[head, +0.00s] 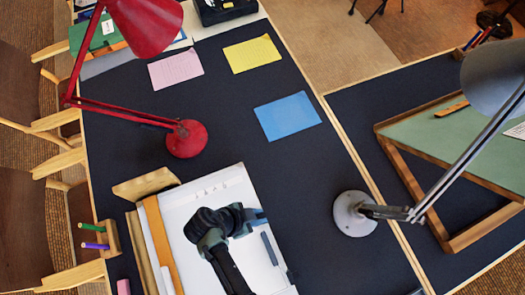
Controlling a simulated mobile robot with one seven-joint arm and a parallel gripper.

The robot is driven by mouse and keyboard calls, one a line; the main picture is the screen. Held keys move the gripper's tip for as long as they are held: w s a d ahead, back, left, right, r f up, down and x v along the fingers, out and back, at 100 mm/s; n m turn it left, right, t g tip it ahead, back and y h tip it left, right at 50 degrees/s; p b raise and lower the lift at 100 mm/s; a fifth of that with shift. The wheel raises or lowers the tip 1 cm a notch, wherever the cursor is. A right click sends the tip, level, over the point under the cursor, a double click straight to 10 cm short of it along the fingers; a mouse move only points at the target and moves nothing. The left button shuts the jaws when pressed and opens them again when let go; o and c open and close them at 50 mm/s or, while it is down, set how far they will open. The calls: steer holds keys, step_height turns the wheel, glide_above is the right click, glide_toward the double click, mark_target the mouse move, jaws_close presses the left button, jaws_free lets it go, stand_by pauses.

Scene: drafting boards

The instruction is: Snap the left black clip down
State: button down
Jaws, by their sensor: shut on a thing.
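My gripper (258,217) is over the white sheet (187,206) on the drafting board, at the lower middle of the head view. My dark wrist hides much of the sheet's middle. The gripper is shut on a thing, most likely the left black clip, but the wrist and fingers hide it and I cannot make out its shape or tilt. A slim dark grey bar (270,249) lies on the sheet just right of the wrist, and I cannot tell whether it is a clip.
A red lamp (187,139) stands behind the board and a grey lamp (352,214) to its right. A wooden block (147,184) and an orange strip (160,245) border the board's left. A pen holder (110,240) is farther left.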

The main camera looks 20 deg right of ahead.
steer(key=h+b, duration=0.1)
steer(key=b, duration=0.2)
steer(key=a+f+h+b, duration=0.1)
steer(key=h+b, duration=0.1)
steer(key=b, duration=0.1)
steer(key=a+f+h+b, duration=0.1)
steer(key=h+b, duration=0.1)
steer(key=b, duration=0.1)
steer(key=shift+f, duration=0.1)
steer(key=h+b, duration=0.1)
steer(key=b, duration=0.2)
steer(key=shift+a+h, duration=0.2)
steer(key=shift+h, duration=0.2)
steer(key=c, duration=0.8)
jaws_free()
steer(key=shift+o, duration=0.2)
